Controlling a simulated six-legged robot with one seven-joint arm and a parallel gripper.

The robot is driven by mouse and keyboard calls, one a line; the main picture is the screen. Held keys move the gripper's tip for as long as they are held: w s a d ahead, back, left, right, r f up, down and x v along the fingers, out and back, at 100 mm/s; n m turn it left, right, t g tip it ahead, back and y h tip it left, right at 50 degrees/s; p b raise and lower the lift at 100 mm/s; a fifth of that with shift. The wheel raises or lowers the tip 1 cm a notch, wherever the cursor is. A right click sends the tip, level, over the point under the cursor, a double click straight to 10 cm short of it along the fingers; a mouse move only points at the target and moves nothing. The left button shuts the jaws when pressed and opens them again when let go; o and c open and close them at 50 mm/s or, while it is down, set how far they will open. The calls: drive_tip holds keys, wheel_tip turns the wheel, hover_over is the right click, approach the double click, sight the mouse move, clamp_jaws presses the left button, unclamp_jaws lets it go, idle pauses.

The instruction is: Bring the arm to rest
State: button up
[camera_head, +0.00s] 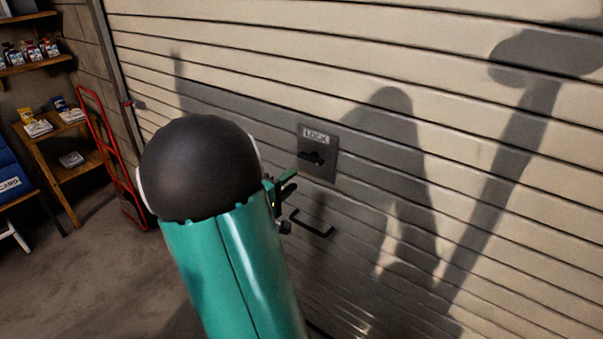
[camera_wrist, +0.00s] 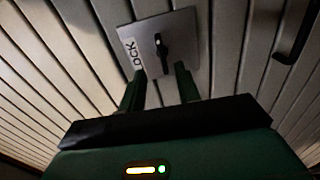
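My gripper (camera_head: 286,187) shows at the right side of my teal arm in the head view, close to the garage door. In the wrist view my gripper (camera_wrist: 160,86) has its two green fingers spread apart, with nothing seen between them. The fingers point towards the grey plate marked LOCK (camera_head: 326,166), which also shows in the wrist view (camera_wrist: 184,42). The black lock knob (camera_head: 312,157) lies beyond the fingertips in the wrist view (camera_wrist: 161,52) and looks apart from them. My black elbow and arm links hide part of the door.
The slatted garage door (camera_head: 400,60) fills the middle and right. A black pull handle (camera_head: 313,226) sits below the lock plate. A red hand truck (camera_head: 112,160) and a wooden shelf (camera_head: 58,128) with small packages stand at left. Bare floor (camera_head: 100,265) shows at lower left.

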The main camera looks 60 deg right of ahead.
drive_tip(key=shift+w+a, duration=0.2)
drive_tip(key=shift+a, duration=1)
drive_tip(key=a+r+t+y, duration=0.2)
drive_tip(key=a+y, duration=0.4)
drive_tip(key=a, duration=0.8)
drive_tip(key=a+r+n+t+y, duration=0.1)
drive_tip(key=a+y, duration=0.5)
drive_tip(key=a, duration=0.8)
drive_tip(key=s+a+r+n+t+y, duration=0.1)
drive_tip(key=a+r+t+y, duration=0.2)
drive_tip(key=a, duration=1.1)
drive_tip(key=t+y, duration=0.2)
drive_tip(key=shift+a+y, duration=0.25)
drive_tip(key=shift+y, duration=0.15)
